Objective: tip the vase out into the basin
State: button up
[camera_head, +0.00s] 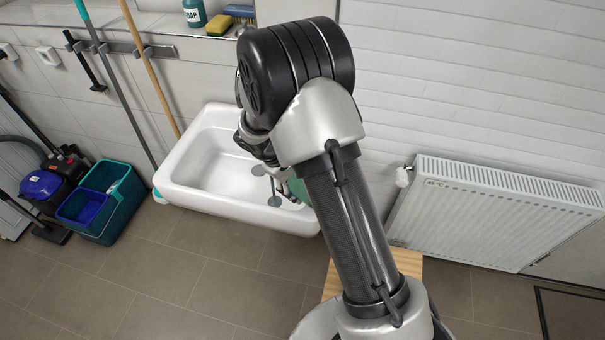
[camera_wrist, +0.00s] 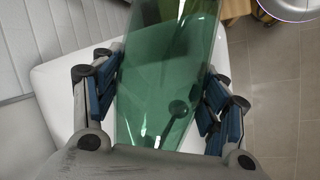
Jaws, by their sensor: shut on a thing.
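The vase (camera_wrist: 160,75) is green, see-through glass and fills the middle of the wrist view. My gripper (camera_wrist: 160,95) is shut on it, with blue-padded fingers on both sides. In the head view a small green part of the vase (camera_head: 299,188) shows beside my arm, over the right side of the basin; most of it is hidden. The basin (camera_head: 215,168) is a white wall sink, and its white surface (camera_wrist: 62,90) also shows behind the vase in the wrist view. My arm hides its right end. I cannot tell whether anything is in the vase.
A white radiator (camera_head: 500,210) is on the wall at right. A soap bottle (camera_head: 194,13) and sponges (camera_head: 219,25) stand on a ledge above the basin. Poles (camera_head: 150,70) lean left of it. A teal bucket (camera_head: 118,205) is on the floor. The tiled floor in front is clear.

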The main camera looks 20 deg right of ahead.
jog(key=shift+w+a+f+g+h, duration=0.1)
jog(key=shift+w+f+g+h, duration=0.05)
jog(key=shift+g+h, duration=0.2)
jog(key=shift+w+a+g+p, duration=0.1)
jog(key=shift+w+g+p, duration=0.1)
jog(key=shift+g+p, duration=0.3)
jog(key=shift+w+a+r+n+g+h+p, duration=0.15)
jog(key=shift+w+r+n+g+h+p, duration=0.15)
jog(key=shift+r+g+h, duration=0.25)
jog(key=shift+w+a+r+n+g+h+p, duration=0.2)
jog(key=shift+r+g+h+p, duration=0.25)
jog(key=shift+r, duration=0.2)
jog(key=shift+d, duration=0.1)
